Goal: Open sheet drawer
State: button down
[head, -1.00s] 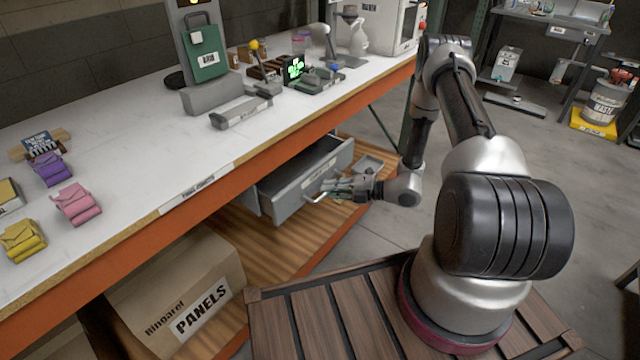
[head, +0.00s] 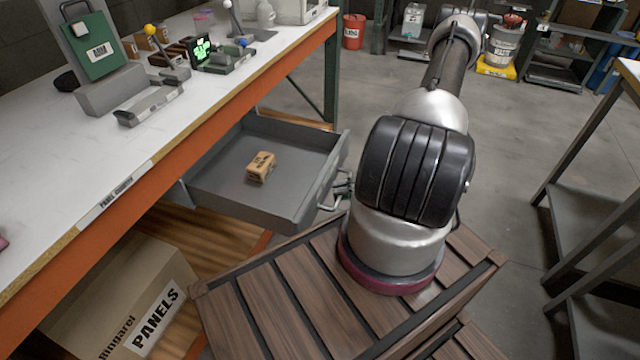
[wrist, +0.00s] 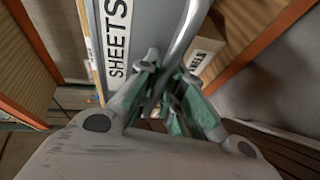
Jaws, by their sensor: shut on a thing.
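The grey sheet drawer (head: 225,187) is pulled well out from under the workbench in the head view, and its inside shows. A small tan block with dark lettering (head: 260,167) lies on the drawer floor. In the wrist view the drawer front carries a white "SHEETS" label (wrist: 117,36). The metal bar handle (wrist: 187,32) runs between the fingers. My gripper (wrist: 160,88) is shut on this handle. In the head view my gripper (head: 342,190) shows only in part at the drawer front, as my arm covers the rest.
The white-topped workbench (head: 60,205) with an orange edge stands above the drawer. A cardboard "PANELS" box (head: 125,290) sits below at left. Another table (head: 590,180) stands at right, with open concrete floor between.

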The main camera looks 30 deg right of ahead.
jog(key=shift+s+d, duration=0.7)
jog(key=shift+s, duration=0.25)
jog(key=shift+s+d, duration=0.7)
jog(key=shift+s, duration=0.2)
jog(key=c, duration=1.5)
grip_release()
jog(key=shift+c, duration=0.2)
jog(key=v, duration=1.2)
